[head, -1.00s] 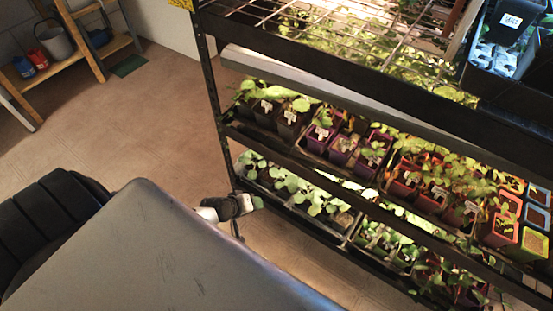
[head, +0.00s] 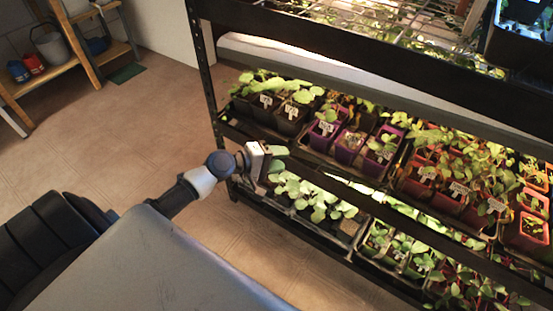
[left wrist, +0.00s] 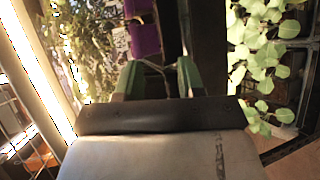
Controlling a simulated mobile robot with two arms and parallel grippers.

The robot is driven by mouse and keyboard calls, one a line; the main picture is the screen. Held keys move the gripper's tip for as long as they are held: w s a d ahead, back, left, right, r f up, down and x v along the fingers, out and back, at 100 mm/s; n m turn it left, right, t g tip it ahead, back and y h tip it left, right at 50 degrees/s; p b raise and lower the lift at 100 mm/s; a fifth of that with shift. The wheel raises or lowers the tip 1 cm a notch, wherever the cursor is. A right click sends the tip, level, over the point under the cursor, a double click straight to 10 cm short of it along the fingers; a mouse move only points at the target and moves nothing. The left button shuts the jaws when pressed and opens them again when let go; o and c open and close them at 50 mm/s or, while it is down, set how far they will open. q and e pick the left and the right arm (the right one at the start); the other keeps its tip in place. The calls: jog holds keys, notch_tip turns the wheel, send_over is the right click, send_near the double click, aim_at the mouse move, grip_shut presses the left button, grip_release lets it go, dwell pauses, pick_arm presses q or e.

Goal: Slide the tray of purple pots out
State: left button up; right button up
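The purple pots (head: 349,148) hold small seedlings with white labels and stand in a dark tray (head: 336,164) on the rack's middle shelf. In the left wrist view, purple pots (left wrist: 145,38) show ahead of the fingers. My left gripper (head: 272,160) is at the front of the rack, left of and a little below that tray, by the shelf's front edge. In the left wrist view its two green fingertips (left wrist: 159,75) are apart with nothing clearly held between them. I cannot tell whether they touch anything. My right gripper is not in view.
Black pots (head: 284,115) stand left of the purple ones, reddish pots (head: 440,192) to the right. The lower shelf holds leafy seedlings (head: 318,194) just below my gripper. A black rack post (head: 205,80) stands at the left. The floor (head: 130,150) before the rack is clear.

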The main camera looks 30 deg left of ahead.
pick_arm(q)
jog(key=b+x, duration=0.1)
jog(key=x, duration=0.8)
jog(key=shift+w+f, duration=0.1)
jog(key=shift+w+d+f, duration=0.1)
jog(key=shift+w+d, duration=0.25)
jog(key=shift+w, duration=0.05)
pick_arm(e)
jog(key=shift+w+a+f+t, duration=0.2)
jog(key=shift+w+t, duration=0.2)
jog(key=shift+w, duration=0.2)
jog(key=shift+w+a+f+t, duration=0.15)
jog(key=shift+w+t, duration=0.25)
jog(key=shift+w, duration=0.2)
pick_arm(q)
grip_shut()
